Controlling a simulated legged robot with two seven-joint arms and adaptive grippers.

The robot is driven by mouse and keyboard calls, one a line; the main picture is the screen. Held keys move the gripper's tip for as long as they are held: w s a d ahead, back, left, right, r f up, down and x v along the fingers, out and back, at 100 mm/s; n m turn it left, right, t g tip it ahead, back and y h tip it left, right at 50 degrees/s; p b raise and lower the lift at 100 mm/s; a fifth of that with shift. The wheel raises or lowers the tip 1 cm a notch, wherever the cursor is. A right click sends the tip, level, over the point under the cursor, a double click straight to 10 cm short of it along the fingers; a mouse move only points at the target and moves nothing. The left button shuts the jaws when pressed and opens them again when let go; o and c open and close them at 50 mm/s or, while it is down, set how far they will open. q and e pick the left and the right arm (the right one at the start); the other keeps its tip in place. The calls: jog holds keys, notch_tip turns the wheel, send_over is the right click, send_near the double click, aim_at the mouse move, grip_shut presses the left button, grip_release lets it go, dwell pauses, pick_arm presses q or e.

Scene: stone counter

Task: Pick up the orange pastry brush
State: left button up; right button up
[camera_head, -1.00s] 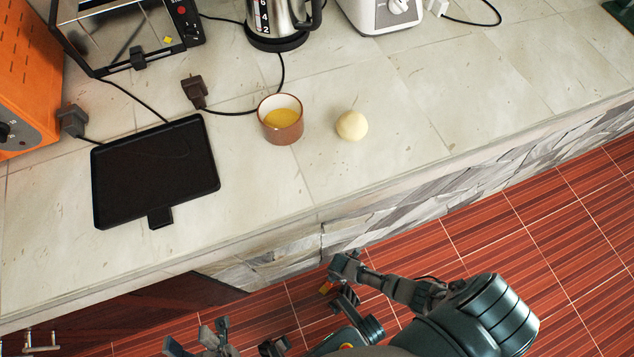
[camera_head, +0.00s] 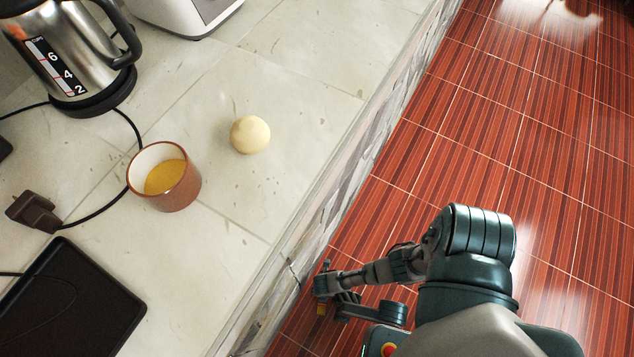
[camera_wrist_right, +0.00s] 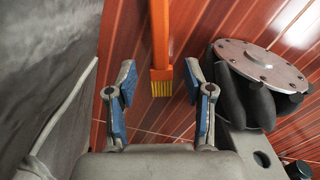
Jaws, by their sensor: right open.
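The orange pastry brush (camera_wrist_right: 161,45) shows in the right wrist view, with its orange handle running up out of the top edge and its yellow bristles pointing down. My right gripper (camera_wrist_right: 160,66) is open, with one blue-padded finger on each side of the brush and a gap to both. The depth between brush and fingers is hard to judge. In the head view my right arm (camera_head: 375,272) reaches down beside the counter front. My left gripper is out of view.
The stone counter (camera_head: 290,90) holds a brown cup (camera_head: 178,192) with yellow contents, a pale ball (camera_head: 250,134), a kettle (camera_head: 75,60), a plug (camera_head: 33,212) and a black tray (camera_head: 85,310). Red tiled floor (camera_head: 520,130) lies open to the right.

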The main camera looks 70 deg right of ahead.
jog(key=f+b, duration=0.1)
jog(key=f, duration=0.1)
jog(key=f+b, duration=0.2)
jog(key=shift+s+d+f, duration=0.1)
jog(key=shift+s+f, duration=0.1)
jog(key=shift+f, duration=0.2)
jog(key=shift+w+r, duration=0.1)
jog(key=shift+w, duration=0.05)
grip_shut()
jog(key=shift+w+r, duration=0.1)
